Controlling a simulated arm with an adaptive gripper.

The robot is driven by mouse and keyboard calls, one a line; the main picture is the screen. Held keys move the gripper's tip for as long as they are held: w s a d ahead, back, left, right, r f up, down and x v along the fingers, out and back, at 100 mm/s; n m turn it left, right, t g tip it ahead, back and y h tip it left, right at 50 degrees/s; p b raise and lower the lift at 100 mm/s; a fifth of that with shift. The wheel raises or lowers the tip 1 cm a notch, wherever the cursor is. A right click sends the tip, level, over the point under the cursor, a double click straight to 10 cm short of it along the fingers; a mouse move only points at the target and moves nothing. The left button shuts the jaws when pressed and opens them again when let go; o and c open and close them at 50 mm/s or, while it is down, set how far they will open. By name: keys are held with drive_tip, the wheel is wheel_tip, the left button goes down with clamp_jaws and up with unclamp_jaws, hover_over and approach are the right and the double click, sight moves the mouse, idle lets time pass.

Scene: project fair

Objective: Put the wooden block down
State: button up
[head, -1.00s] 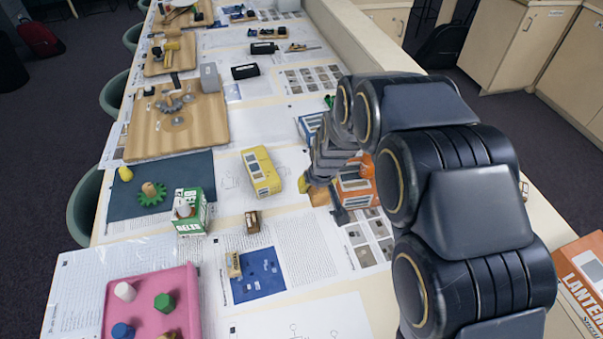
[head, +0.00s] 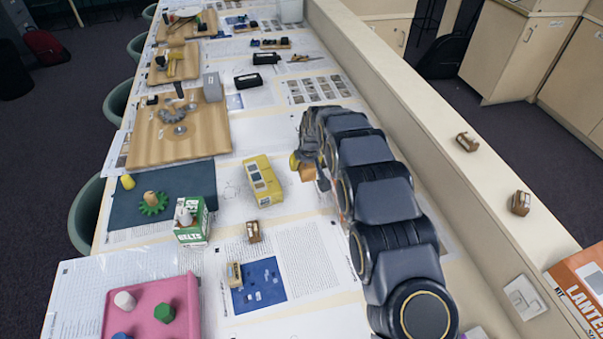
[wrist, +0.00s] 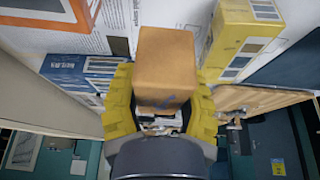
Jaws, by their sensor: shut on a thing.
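My gripper (head: 304,166) is shut on the wooden block (head: 307,173), a plain light-brown block. In the wrist view the block (wrist: 165,62) sits between the two yellow fingers. The gripper is over the paper-covered table (head: 285,130), to the right of a yellow box (head: 262,182). The yellow box also shows on the right in the wrist view (wrist: 232,35). I cannot tell exactly how high the block is above the table. My arm hides the table to the right of the gripper.
In the wrist view a blue box (wrist: 82,68) and an orange box (wrist: 40,10) lie on the left. A green-and-white box (head: 192,222), a small brown block (head: 253,231) and a blue card (head: 262,284) are nearer. A raised ledge (head: 425,115) runs along the right.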

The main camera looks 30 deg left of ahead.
drive_tip(key=shift+w+a+f, duration=0.5)
drive_tip(key=shift+w+f, duration=0.05)
drive_tip(key=shift+f, duration=0.35)
drive_tip(key=shift+w+a+f, duration=0.5)
drive_tip(key=shift+w+f, duration=0.1)
drive_tip(key=shift+f, duration=0.35)
drive_tip(key=shift+w+a+f, duration=0.5)
drive_tip(key=shift+w+f, duration=0.05)
drive_tip(key=shift+f, duration=0.35)
drive_tip(key=shift+w+a+f, duration=0.1)
drive_tip(key=shift+w+f, duration=0.05)
drive_tip(key=shift+f, duration=1.65)
drive_tip(key=shift+f, duration=0.15)
drive_tip(key=o, duration=1)
